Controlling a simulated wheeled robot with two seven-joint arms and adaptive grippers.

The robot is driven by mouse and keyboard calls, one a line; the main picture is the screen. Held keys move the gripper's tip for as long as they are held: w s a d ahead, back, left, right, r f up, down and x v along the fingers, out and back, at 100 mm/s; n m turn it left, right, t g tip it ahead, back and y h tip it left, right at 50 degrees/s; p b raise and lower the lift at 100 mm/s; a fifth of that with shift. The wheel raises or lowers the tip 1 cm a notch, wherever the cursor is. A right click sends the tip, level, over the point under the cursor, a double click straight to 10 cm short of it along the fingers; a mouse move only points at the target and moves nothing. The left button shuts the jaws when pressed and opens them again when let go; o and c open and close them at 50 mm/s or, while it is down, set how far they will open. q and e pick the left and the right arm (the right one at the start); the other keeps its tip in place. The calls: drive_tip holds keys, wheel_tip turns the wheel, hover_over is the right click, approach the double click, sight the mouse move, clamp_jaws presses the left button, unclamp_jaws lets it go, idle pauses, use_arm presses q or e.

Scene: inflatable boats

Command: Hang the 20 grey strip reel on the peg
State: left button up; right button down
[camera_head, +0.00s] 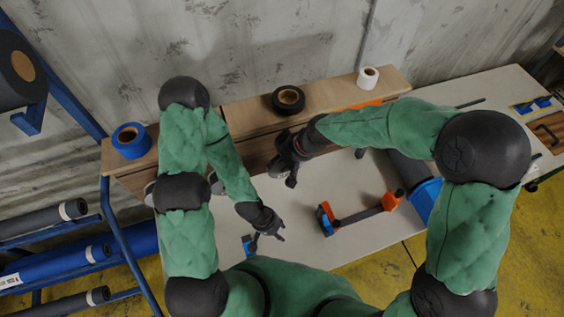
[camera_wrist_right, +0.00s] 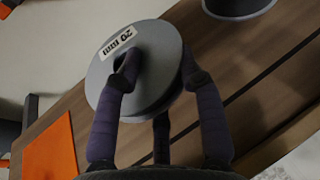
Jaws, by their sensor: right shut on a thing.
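In the right wrist view, my right gripper (camera_wrist_right: 140,85) is shut on the grey strip reel (camera_wrist_right: 158,55). The reel is a pale grey disc with a white label reading "20 mm", and its face is turned towards the camera. In the head view, my right gripper (camera_head: 287,172) is over the front edge of the wooden shelf; the grey reel cannot be made out there. My left gripper (camera_head: 272,230) is low over the white bench top, and its finger opening is too small to tell. I cannot pick out the peg in either view.
A blue reel (camera_head: 131,141), a black reel (camera_head: 288,99) and a white reel (camera_head: 368,77) sit on the wooden shelf (camera_head: 235,113). An orange-and-blue tool (camera_head: 362,213) lies on the bench (camera_head: 330,245). A blue rack (camera_head: 115,235) with dark rolls stands at the left.

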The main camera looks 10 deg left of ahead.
drive_tip(key=w, duration=0.1)
drive_tip(key=w+a, duration=0.1)
drive_tip(key=w, duration=0.1)
drive_tip(key=shift+a+f+b, duration=0.2)
drive_tip(key=shift+a+b, duration=0.1)
drive_tip(key=shift+b, duration=0.1)
drive_tip(key=shift+s+d+f, duration=0.1)
drive_tip(key=shift+s+f, duration=0.1)
drive_tip(key=shift+s, duration=0.05)
idle(0.3)
drive_tip(key=c, duration=1)
unclamp_jaws()
drive_tip(key=o, duration=0.3)
drive_tip(key=shift+w+f, duration=0.1)
drive_tip(key=shift+w+r, duration=0.25)
drive_tip(key=shift+r, duration=0.05)
